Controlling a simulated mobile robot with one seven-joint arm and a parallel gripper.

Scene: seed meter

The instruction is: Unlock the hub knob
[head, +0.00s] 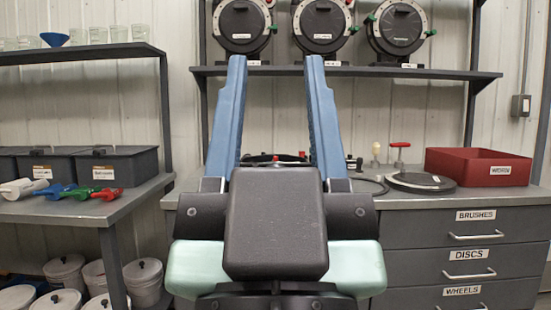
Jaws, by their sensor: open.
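My gripper (275,60) is in the middle of the head view, its two blue fingers pointing up and spread wide apart. Nothing is between the fingertips. Behind the finger bases, a dark round device (258,158) on the bench is mostly hidden by my gripper. A small red part shows above my gripper's body, but I cannot tell whether it is the hub knob. Three round seed meters stand on the upper shelf: the left meter (241,22), the middle meter (319,25) and the right meter (396,28).
On the bench (450,198), a dark disc (420,182), a red-handled tool (400,146) and a red bin (480,167) sit right of my gripper. A left table (85,210) holds dark bins and coloured scoops. The upper shelf (350,71) crosses behind the fingertips.

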